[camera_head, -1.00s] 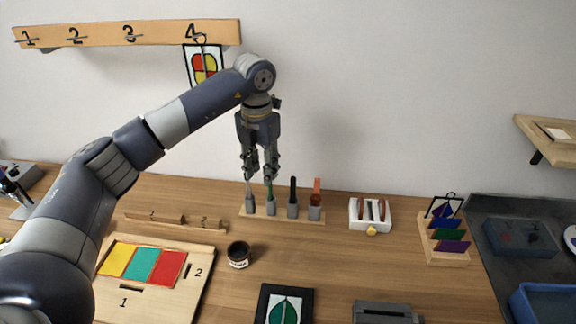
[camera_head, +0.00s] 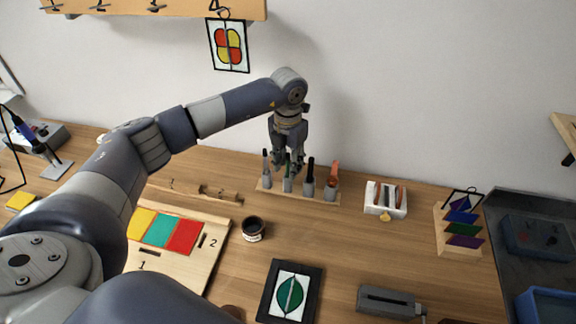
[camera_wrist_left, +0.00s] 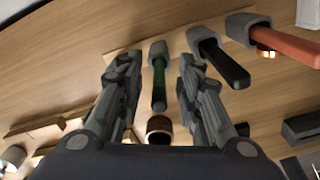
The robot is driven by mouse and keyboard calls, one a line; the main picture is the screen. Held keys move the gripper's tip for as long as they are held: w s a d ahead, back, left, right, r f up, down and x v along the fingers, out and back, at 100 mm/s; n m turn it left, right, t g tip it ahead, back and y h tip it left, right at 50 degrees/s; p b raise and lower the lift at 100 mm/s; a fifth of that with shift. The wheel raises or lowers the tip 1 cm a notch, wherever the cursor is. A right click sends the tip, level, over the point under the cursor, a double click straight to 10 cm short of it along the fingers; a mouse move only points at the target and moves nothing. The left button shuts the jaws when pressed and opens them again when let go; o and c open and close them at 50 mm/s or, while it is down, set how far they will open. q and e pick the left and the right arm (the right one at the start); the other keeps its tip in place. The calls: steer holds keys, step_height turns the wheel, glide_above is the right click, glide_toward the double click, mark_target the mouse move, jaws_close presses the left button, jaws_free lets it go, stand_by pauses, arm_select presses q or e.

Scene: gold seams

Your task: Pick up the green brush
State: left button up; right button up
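The green brush (camera_wrist_left: 159,84) stands handle up in a grey socket of a wooden holder (camera_head: 298,194). In the head view the green brush (camera_head: 289,172) is partly covered by my gripper. My left gripper (camera_head: 287,166) points down at the handle. In the left wrist view my left gripper (camera_wrist_left: 156,70) is open, one finger on each side of the green handle, with visible gaps. A black-handled tool (camera_wrist_left: 226,66) and an orange-handled one (camera_wrist_left: 287,46) stand to the right in the same holder. My right gripper is not in view.
A dark jar (camera_head: 253,229) stands in front of the holder. A white rack (camera_head: 385,199) is to its right. A board with coloured panels (camera_head: 205,270) lies at front left. A framed leaf picture (camera_head: 290,291) lies at front. Bare tabletop lies between them.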

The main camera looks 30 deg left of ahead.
arm_select(q)
steer(key=shift+f, duration=0.85)
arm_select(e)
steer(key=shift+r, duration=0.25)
arm_select(q)
jaws_close()
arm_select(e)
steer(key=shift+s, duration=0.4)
